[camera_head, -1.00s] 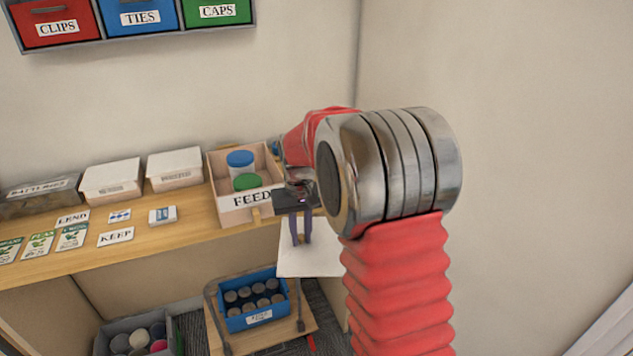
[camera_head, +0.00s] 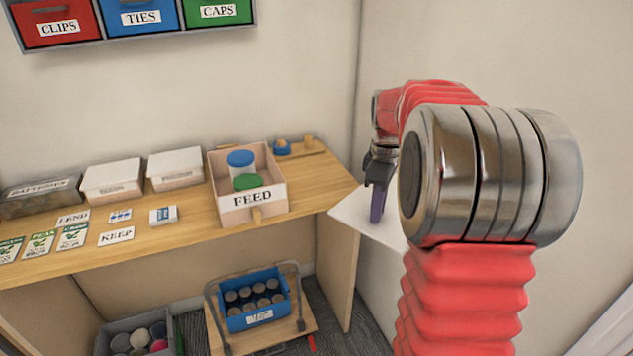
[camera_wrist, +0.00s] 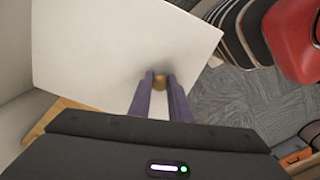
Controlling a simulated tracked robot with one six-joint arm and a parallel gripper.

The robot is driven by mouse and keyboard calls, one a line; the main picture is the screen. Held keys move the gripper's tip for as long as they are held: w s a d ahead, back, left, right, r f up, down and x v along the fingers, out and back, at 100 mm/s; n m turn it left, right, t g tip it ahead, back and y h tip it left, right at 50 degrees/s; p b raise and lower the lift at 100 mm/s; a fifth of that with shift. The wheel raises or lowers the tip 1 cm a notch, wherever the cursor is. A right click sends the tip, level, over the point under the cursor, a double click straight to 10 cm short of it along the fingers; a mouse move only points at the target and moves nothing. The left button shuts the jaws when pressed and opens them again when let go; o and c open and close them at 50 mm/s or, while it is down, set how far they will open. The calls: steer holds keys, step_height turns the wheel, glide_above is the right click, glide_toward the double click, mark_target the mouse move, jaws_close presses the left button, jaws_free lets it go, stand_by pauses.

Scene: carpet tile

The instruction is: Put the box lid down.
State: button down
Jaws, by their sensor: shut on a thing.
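The box lid (camera_head: 352,210) is a flat white panel, held out past the right end of the wooden shelf, and my arm hides its right part. In the wrist view the lid (camera_wrist: 110,45) fills the upper left, with a small round brass-coloured knob (camera_wrist: 160,81) on it. My gripper (camera_head: 377,215) points down over the lid. In the wrist view my gripper's two purple fingers (camera_wrist: 160,92) are shut on the knob. Whether the lid touches the shelf end is hard to tell.
The wooden shelf (camera_head: 325,187) has clear room at its right end, beside the FEED box (camera_head: 253,206) holding jars. A cart with a blue crate (camera_head: 255,316) stands on the floor below. Carpet (camera_wrist: 225,105) shows beside the lid. The wall is close on the right.

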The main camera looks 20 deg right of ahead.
steer(key=n, duration=0.1)
steer(key=s+r+n, duration=0.1)
steer(key=shift+d+n, duration=0.3)
steer(key=shift+s+r+n, duration=0.15)
steer(key=shift+s+n, duration=0.2)
steer(key=shift+n, duration=0.85)
steer(key=n, duration=0.3)
steer(key=s+n, duration=0.1)
steer(key=n, duration=0.1)
steer(key=shift+a+r+n, duration=0.1)
steer(key=shift+a+n, duration=0.15)
steer(key=shift+n, duration=0.95)
